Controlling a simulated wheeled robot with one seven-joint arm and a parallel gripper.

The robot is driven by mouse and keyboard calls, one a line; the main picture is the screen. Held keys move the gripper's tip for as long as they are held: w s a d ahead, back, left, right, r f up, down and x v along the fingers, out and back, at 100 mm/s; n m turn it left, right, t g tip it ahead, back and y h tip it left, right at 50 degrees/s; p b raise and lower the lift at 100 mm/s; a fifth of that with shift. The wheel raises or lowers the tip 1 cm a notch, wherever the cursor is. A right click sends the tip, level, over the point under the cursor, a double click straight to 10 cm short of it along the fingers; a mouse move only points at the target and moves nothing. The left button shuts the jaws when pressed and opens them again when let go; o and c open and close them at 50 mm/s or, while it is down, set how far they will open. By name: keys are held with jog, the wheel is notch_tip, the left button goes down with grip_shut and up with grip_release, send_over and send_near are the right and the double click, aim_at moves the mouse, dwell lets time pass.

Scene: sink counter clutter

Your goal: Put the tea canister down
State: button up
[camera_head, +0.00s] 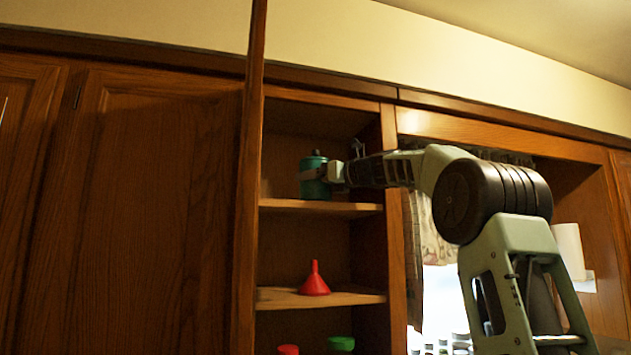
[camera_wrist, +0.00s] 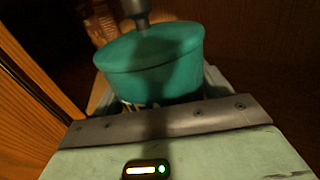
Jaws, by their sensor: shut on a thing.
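The tea canister (camera_head: 315,172) is teal with a lid and a small knob, and it is upright at the upper shelf of the open cabinet. Its lid and side fill the top of the wrist view (camera_wrist: 155,65). My gripper (camera_head: 325,172) is shut on it, reaching in from the right. The canister's base is at or just above the upper shelf board (camera_head: 290,204); I cannot tell if it touches. The wrist view hides the fingertips and the canister's lower part.
A red funnel (camera_head: 314,281) stands on the shelf below. A red lid (camera_head: 288,350) and a green lid (camera_head: 341,343) show lower down. An open cabinet door (camera_head: 248,180) stands edge-on at the left. The cabinet's right post (camera_head: 396,230) is close under my arm.

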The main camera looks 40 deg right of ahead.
jog(key=shift+f, duration=0.15)
jog(key=o, duration=1.1)
jog(key=shift+f, duration=0.15)
jog(key=shift+o, duration=0.2)
jog(key=shift+r, duration=0.2)
jog(key=b+v, duration=0.6)
jog(key=v, duration=0.6)
